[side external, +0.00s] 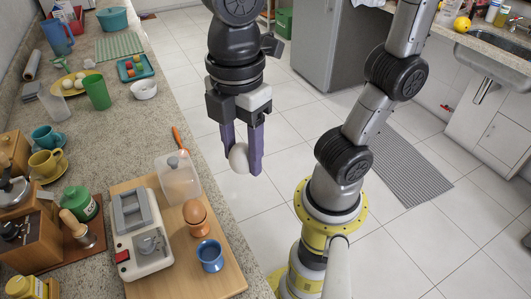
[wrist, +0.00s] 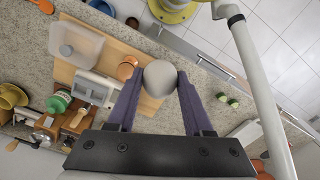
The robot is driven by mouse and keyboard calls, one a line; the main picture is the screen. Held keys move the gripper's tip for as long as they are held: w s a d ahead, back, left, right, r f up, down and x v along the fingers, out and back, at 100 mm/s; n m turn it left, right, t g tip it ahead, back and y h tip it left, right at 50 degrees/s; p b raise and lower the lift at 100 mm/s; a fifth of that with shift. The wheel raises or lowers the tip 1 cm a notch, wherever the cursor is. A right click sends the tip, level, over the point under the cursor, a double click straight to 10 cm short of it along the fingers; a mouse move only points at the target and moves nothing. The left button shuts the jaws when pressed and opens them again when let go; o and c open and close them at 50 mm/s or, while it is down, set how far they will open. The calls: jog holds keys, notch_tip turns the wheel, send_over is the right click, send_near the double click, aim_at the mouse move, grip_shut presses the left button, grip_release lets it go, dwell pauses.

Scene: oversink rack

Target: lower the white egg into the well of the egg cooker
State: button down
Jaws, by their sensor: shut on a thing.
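My gripper (side external: 241,160) is shut on the white egg (side external: 238,158), held between its two purple fingers. In the wrist view the egg (wrist: 159,78) sits between the fingertips. The egg is in the air, apart from the cooker. The egg cooker (side external: 153,262) is a white box with a red switch, a grey square frame and a grey round part on top. It stands on a wooden board, below and left of my gripper in the side view. It also shows in the wrist view (wrist: 93,89), left of the egg. The inside of the well is not clear.
On the wooden board (side external: 230,283) stand a brown egg (side external: 194,211) in an orange cup, a blue cup (side external: 210,256) and a clear container (side external: 177,183). A green-lidded jar (side external: 79,204) and wooden boxes stand left of the cooker. The counter edge lies right of the board.

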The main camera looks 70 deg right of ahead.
jog(key=w+a+f, duration=0.3)
jog(key=w+a, duration=0.1)
jog(key=w, duration=0.6)
jog(key=w+a+f, duration=0.4)
jog(key=w, duration=0.7)
jog(key=shift+f, duration=0.25)
jog(key=shift+f, duration=0.45)
jog(key=shift+f, duration=2.35)
dwell(1.5)
jog(key=shift+c, duration=1.1)
grip_release()
